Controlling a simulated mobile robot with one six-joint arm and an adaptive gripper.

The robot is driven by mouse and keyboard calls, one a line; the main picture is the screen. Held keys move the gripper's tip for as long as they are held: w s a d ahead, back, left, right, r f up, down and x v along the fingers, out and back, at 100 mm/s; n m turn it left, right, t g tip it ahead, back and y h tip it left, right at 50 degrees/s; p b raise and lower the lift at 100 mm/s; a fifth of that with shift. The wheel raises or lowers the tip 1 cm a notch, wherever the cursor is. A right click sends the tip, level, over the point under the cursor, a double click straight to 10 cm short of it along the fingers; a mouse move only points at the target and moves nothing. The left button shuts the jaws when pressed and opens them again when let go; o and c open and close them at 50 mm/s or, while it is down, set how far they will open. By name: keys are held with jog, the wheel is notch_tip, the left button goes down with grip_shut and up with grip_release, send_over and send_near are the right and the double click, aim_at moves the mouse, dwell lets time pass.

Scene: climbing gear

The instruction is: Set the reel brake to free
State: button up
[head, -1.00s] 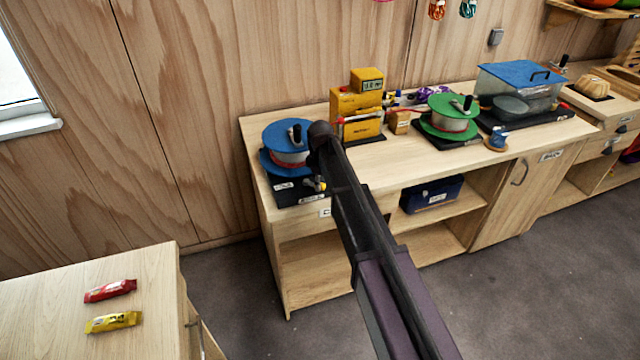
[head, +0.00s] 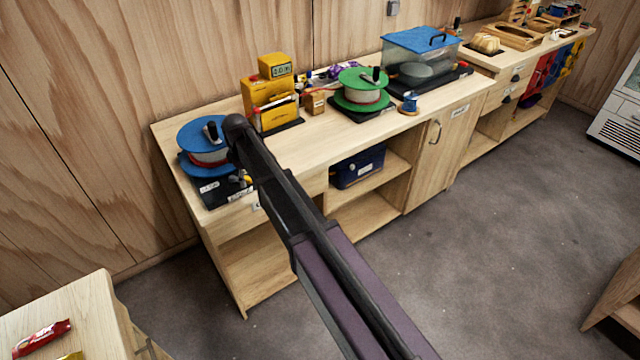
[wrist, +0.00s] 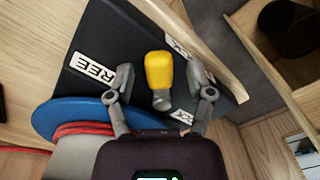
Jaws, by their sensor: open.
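The blue reel (head: 203,140) stands on a black base plate (head: 215,190) at the near left end of the bench. Its blue flange (wrist: 75,112) shows at the lower left in the wrist view. The brake lever has a yellow knob (wrist: 159,70) on a grey stem above the black plate. A white FREE label (wrist: 93,66) lies left of the knob. Other white labels right of it are partly hidden and unreadable. My gripper (wrist: 160,78) is open, one finger on each side of the lever; contact cannot be told.
A yellow device with a display (head: 272,95), a green reel (head: 362,90) and a lidded clear box (head: 420,60) stand farther along the bench. A blue case (head: 357,166) sits on the shelf below. A wooden edge (wrist: 200,45) runs beside the plate.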

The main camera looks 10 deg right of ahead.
aim_at(246, 178)
jog(key=shift+s, duration=0.1)
jog(key=shift+m, duration=0.3)
jog(key=shift+r+p, duration=0.45)
jog(key=shift+r, duration=0.05)
notch_tip(246, 178, up, 13)
jog(key=p, duration=1.3)
jog(key=s+d+f+m+b, duration=0.2)
jog(key=s+d+m, duration=0.3)
jog(key=s+d, duration=0.3)
jog(key=s+d+f+m+b, duration=0.2)
jog(key=s+d+m, duration=0.4)
jog(key=d, duration=0.9)
jog(key=shift+s+d+f, duration=0.2)
jog(key=shift+s+d, duration=0.15)
jog(key=shift+s, duration=1.4)
